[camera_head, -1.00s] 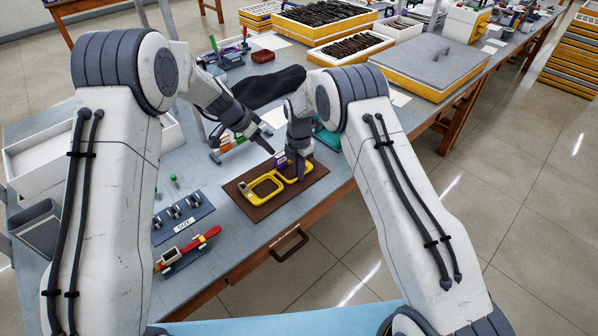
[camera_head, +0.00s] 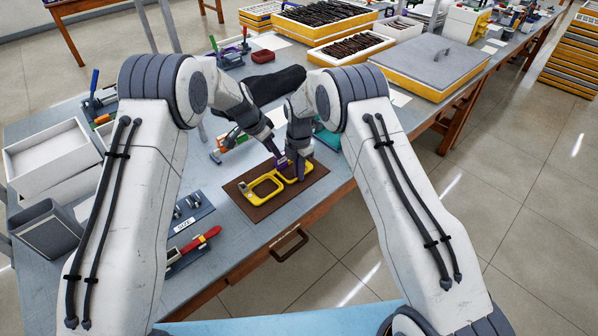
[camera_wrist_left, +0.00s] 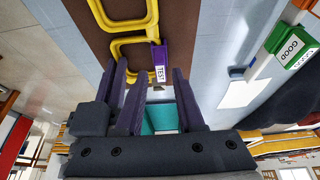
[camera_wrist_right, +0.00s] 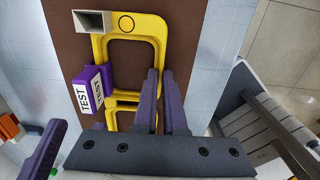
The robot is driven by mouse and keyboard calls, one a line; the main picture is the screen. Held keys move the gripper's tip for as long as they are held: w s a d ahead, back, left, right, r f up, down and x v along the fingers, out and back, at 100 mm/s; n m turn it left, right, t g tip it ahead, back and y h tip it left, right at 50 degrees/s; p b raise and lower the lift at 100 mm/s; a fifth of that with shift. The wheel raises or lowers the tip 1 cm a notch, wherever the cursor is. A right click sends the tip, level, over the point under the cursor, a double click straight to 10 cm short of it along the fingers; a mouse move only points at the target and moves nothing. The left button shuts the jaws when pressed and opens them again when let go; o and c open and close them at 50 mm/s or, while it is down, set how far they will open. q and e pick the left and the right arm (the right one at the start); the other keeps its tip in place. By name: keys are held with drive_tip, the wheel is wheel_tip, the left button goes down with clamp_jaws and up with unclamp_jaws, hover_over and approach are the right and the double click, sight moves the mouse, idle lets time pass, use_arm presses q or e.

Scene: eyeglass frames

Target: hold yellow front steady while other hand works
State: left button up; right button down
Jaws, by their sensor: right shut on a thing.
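The yellow eyeglass front (camera_head: 248,191) lies on a brown mat (camera_head: 257,213) near the table's front edge. A purple block (camera_head: 281,161) marked TEST sits at its bridge and shows in the right wrist view (camera_wrist_right: 95,88). My left gripper (camera_head: 276,153) is open and empty, just behind the TEST block. In the left wrist view (camera_wrist_left: 150,75) the block is beyond its fingertips. The fingers partly hide the front.
A green and orange GOOD holder (camera_head: 234,138) stands behind the mat. A labelled rack (camera_head: 184,224) and a red-yellow tool (camera_head: 205,240) lie to the left. A black cloth (camera_head: 275,86) lies farther back. White trays (camera_head: 50,160) stand at the far left.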

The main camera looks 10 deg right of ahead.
sight(281, 161)
use_arm(q)
drive_tip(key=shift+x, duration=2.1)
clamp_jaws()
